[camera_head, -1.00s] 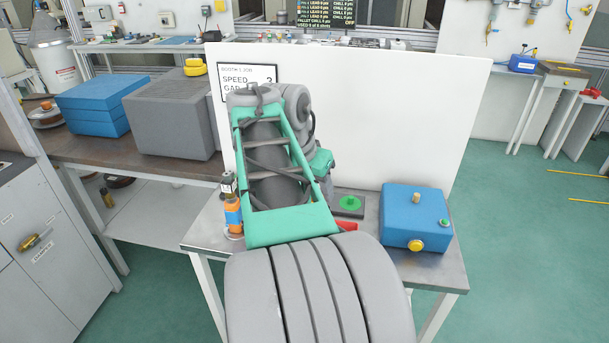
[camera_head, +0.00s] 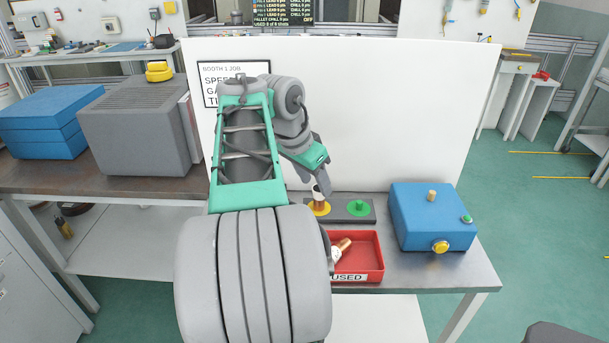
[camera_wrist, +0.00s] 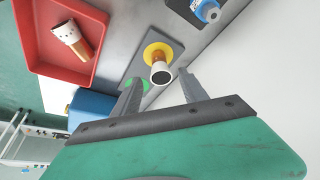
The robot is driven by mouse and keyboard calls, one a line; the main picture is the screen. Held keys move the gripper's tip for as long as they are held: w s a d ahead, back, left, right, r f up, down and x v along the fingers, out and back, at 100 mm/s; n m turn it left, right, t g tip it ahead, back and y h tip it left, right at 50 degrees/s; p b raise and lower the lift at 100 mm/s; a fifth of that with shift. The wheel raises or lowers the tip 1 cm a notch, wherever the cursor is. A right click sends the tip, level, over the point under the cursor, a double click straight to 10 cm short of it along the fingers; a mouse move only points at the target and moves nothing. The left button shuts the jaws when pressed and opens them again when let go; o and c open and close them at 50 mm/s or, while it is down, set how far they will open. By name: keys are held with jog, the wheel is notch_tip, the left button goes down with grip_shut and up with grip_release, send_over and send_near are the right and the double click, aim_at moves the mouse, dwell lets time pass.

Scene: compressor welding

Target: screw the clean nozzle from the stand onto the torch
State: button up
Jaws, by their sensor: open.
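A copper nozzle with a white end (camera_wrist: 160,74) stands on the yellow disc of a dark grey stand (camera_head: 339,217). It also shows in the head view (camera_head: 318,195). The green disc (camera_head: 358,208) beside it bears no nozzle. My gripper (camera_wrist: 157,82) is open, its two fingers spread on either side of the nozzle in the wrist view, without a visible grip. In the head view my gripper (camera_head: 324,186) is just above the yellow disc. Another copper and white nozzle (camera_wrist: 73,39), with dark specks, lies in the red tray. I cannot make out the torch.
The red tray (camera_head: 374,272), labelled USED, stands in front of the stand. A blue box (camera_head: 420,225) with yellow and green buttons stands to the right. A white panel (camera_head: 400,110) rises behind the bench. A blue-topped item (camera_wrist: 207,10) is at the wrist view's top right.

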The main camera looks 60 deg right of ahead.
aim_at(318, 189)
jog(key=b+x, duration=0.1)
jog(key=x, duration=0.4)
jog(key=shift+f, duration=0.3)
grip_shut()
dwell(0.6)
dwell(1.2)
